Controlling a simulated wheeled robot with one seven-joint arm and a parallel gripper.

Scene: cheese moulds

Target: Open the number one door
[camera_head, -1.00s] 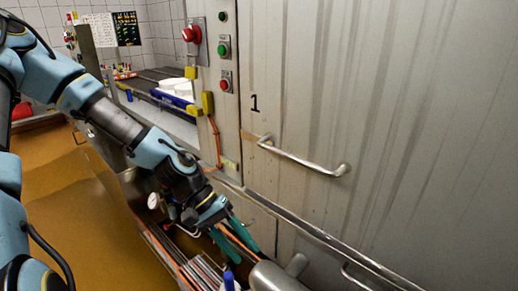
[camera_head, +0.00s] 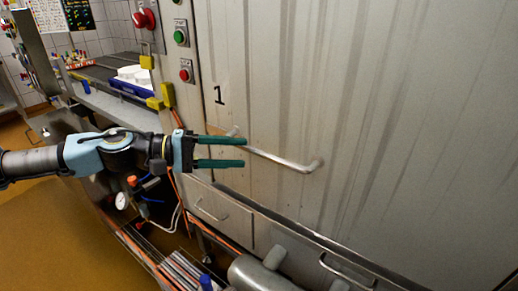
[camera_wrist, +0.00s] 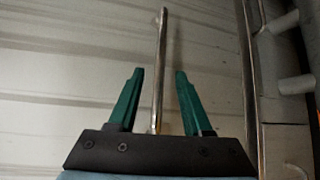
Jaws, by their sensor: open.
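The number one door (camera_head: 340,110) is a tall, streaked grey metal panel with a black "1" (camera_head: 219,95) near its left edge. Its handle (camera_head: 285,161) is a silver bar below the number, slanting down to the right. My gripper (camera_head: 245,152) is open at the left end of the handle, with its green fingers pointing right and partly hiding that end. In the wrist view the handle (camera_wrist: 160,70) runs between the two open fingers (camera_wrist: 155,90), touching neither as far as I can see. The door surface (camera_wrist: 60,60) lies behind it.
A control panel with a red emergency knob (camera_head: 143,18), a green button (camera_head: 181,37) and a red button (camera_head: 185,74) is left of the door. A lower rail and pipes (camera_head: 262,275) run below. A conveyor table (camera_head: 110,70) stands at the left.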

